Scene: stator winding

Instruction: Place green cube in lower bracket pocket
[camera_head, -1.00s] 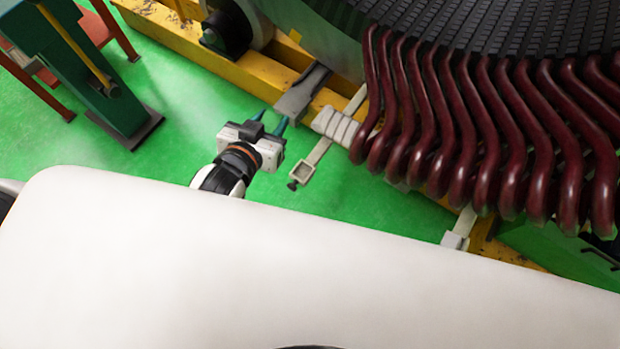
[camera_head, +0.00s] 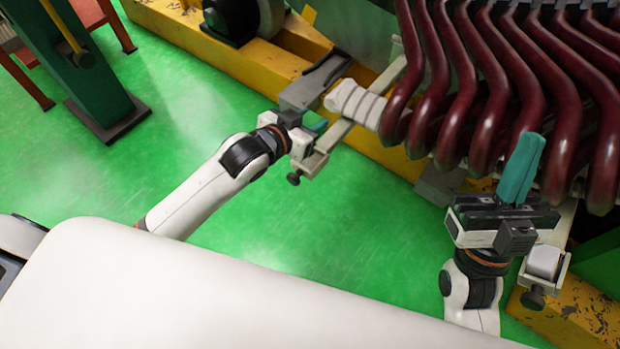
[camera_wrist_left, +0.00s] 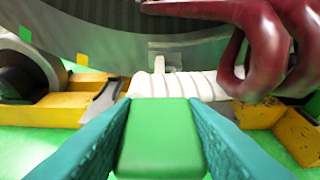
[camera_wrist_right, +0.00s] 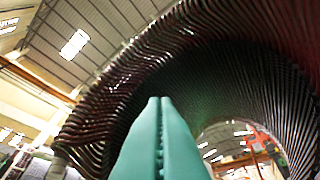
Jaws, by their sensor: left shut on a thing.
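The green cube (camera_wrist_left: 160,140) is between the teal fingers of my left gripper (camera_wrist_left: 160,108), which is shut on it. In the head view my left gripper (camera_head: 314,126) is right at the left bracket (camera_head: 313,163), a pale frame with a dark knob. The gripper partly hides this bracket, so I cannot tell whether the cube is over its pocket or in it. My right gripper (camera_head: 526,150) is raised in front of the dark red coils. Its teal fingers (camera_wrist_right: 160,110) are pressed together with nothing between them.
Dark red coils (camera_head: 470,90) hang close behind both grippers. A white wrapped bundle (camera_head: 356,103) lies beside the left bracket. A second bracket (camera_head: 530,282) with a pale block is just right of my right gripper. Yellow beams (camera_head: 255,62) run behind. Green floor (camera_head: 340,230) lies open between the arms.

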